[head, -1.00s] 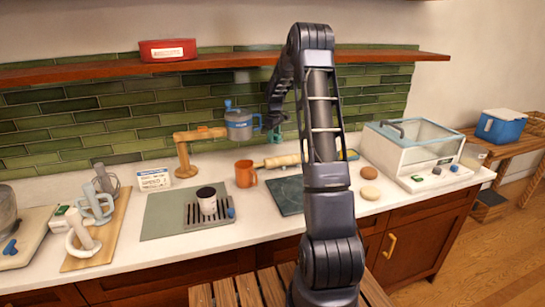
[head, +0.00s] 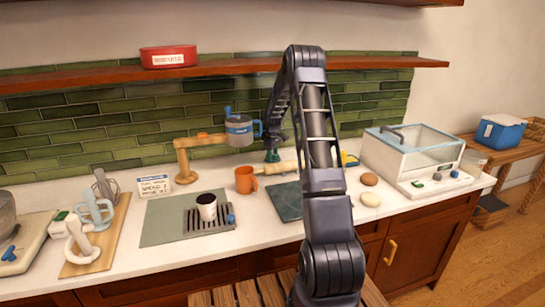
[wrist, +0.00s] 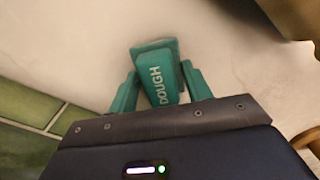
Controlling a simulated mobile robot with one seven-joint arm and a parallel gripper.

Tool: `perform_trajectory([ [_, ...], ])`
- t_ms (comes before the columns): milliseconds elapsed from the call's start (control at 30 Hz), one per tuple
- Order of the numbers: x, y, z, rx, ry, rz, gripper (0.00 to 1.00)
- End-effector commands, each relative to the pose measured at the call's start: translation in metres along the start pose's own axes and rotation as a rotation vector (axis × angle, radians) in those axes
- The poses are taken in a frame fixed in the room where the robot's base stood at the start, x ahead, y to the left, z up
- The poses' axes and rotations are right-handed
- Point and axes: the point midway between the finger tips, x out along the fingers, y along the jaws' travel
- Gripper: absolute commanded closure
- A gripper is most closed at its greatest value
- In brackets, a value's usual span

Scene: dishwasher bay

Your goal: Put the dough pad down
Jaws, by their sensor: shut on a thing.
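The dough pad (wrist: 158,72) is a small teal block with "DOUGH" in white letters. In the wrist view it sits between the two teal fingers of my gripper (wrist: 160,88), which is shut on it. Pale counter surface lies beyond it; I cannot tell whether the pad touches it. The pad cannot be made out clearly there.
A wooden stand (head: 188,158) with a blue-lidded jug (head: 239,131) and an orange mug (head: 246,180) are left of my gripper. A dark board (head: 286,202) lies in front. Two round buns (head: 370,190) and a clear-lidded machine (head: 412,157) are to the right. Green tiles (wrist: 28,100) are close by.

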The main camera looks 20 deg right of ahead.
Motion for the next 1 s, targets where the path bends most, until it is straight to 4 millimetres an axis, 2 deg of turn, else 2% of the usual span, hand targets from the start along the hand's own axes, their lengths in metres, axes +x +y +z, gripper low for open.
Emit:
perform_trajectory([
  [367, 0.003, 0.000, 0.000, 0.000, 0.001, 0.001, 0.73],
  [400, 0.003, 0.000, 0.000, 0.000, 0.001, 0.001, 0.45],
  [500, 0.003, 0.000, 0.000, 0.000, 0.001, 0.001, 0.29],
  [833, -0.001, 0.000, 0.000, 0.000, 0.001, 0.002, 0.29],
  [1000, -0.021, 0.001, 0.000, 0.000, 0.002, 0.004, 0.29],
])
